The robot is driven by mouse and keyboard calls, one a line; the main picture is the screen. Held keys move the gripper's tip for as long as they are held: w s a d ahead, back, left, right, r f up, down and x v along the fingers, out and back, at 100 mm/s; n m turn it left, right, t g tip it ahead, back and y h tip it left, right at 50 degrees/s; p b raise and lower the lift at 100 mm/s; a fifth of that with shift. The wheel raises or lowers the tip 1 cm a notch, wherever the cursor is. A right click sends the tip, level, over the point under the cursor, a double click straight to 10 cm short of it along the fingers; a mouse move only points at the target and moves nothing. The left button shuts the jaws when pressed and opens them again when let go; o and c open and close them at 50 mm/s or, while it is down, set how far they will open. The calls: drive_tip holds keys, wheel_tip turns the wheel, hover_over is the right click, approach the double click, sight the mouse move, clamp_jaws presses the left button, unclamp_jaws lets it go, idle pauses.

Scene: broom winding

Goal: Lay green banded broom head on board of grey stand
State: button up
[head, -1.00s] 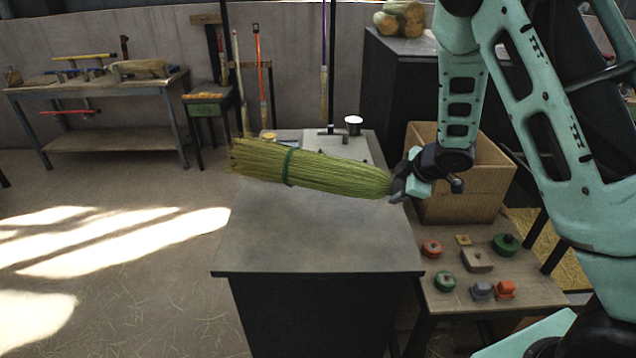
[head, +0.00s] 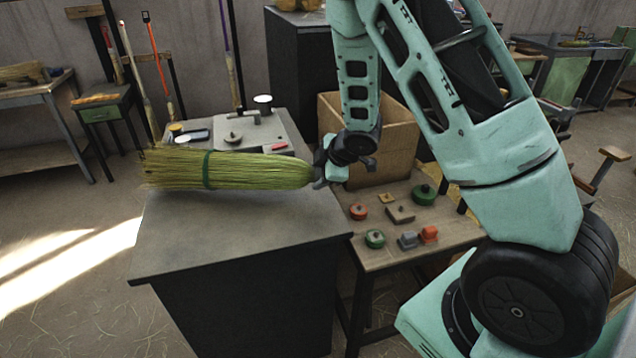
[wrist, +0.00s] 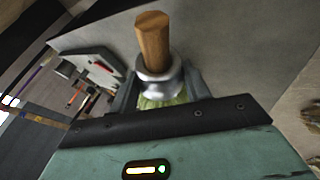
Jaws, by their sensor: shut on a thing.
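The green banded broom head (head: 250,171) is a bundle of yellow-green straw with a dark green band near its left part. It is held level above the dark table, its narrow end at my gripper (head: 318,172). In the wrist view my gripper (wrist: 163,92) is shut around its neck, where a metal collar and a short wooden stub (wrist: 153,38) stick out. The grey stand (head: 262,136) is a light grey plate at the back of the table, carrying a small round knob and a red part. The broom head partly hides its front edge.
The dark table top (head: 240,220) is bare in front. A side bench (head: 375,258) holds several red, green and grey small parts. A white cup (head: 263,103) and a purple pole stand behind the stand.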

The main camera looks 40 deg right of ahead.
drive_tip(key=shift+f, duration=1.4)
drive_tip(key=o, duration=1.3)
